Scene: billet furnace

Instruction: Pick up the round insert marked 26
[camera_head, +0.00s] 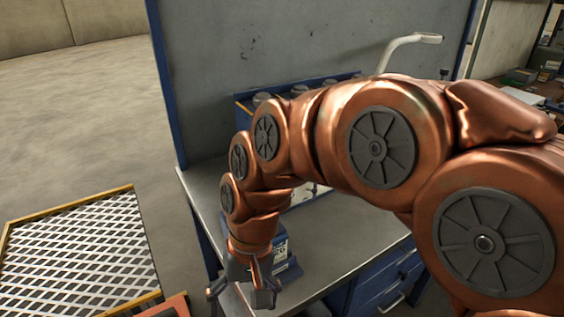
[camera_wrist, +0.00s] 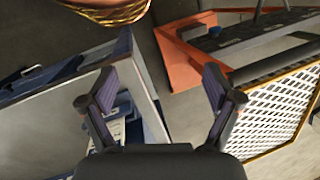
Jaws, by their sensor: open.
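I cannot make out a round insert marked 26 in either view. Several dark round pieces (camera_head: 262,98) show at the back of the workbench by a blue-edged rack, partly hidden by my arm; no markings are readable. My gripper (camera_head: 240,294) points down, open, at the near left edge of the bench. In the wrist view my gripper (camera_wrist: 160,85) has its fingers spread, with nothing between them. A blue item with a white label (camera_head: 281,252) stands on the bench just behind my gripper, partly hidden. A blue and white item (camera_wrist: 118,125) also shows behind the left finger in the wrist view.
The grey workbench (camera_head: 345,240) has blue drawers (camera_head: 385,285) below and an upright grey panel (camera_head: 260,45) behind. A pale curved lamp-like arm (camera_head: 405,42) rises at the back. A yellow-framed mesh platform (camera_head: 75,250) lies left. Open floor lies beyond it.

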